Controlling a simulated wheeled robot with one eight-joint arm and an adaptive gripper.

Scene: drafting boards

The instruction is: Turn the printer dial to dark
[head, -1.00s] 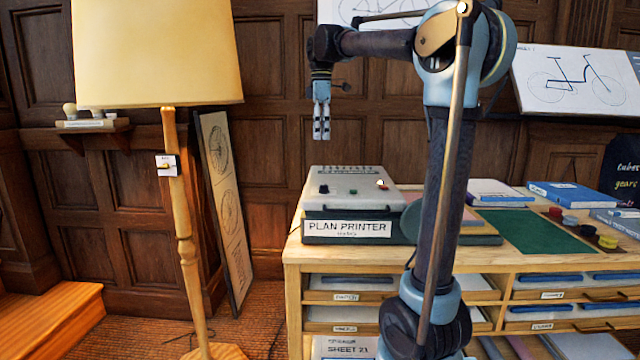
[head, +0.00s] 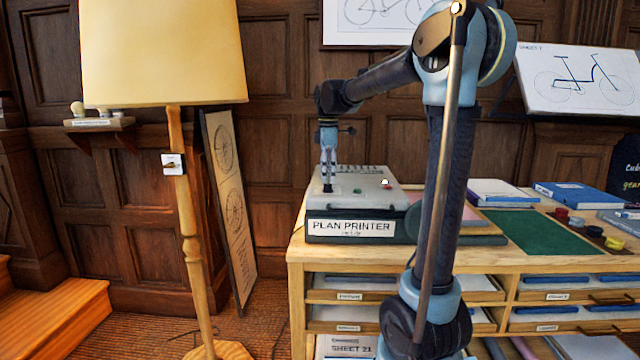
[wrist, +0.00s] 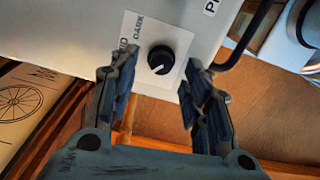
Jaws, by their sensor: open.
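The plan printer (head: 395,205) is a grey-topped box with a dark front and a "PLAN PRINTER" label, on the left end of the wooden cabinet. Its dial (wrist: 161,60) is a small round black knob on a white plate in the wrist view. "DARK" is printed beside it, with another word partly hidden by a finger. My gripper (head: 328,185) points down over the left part of the printer top and hides the dial in the head view. In the wrist view my gripper (wrist: 155,90) is open, its fingers on either side of the dial, not closed on it.
A green button (head: 357,190) and a red button (head: 387,186) sit on the printer top to the right. A floor lamp (head: 165,50) stands to the left. Books (head: 575,194) and a green mat (head: 530,232) lie on the cabinet at right.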

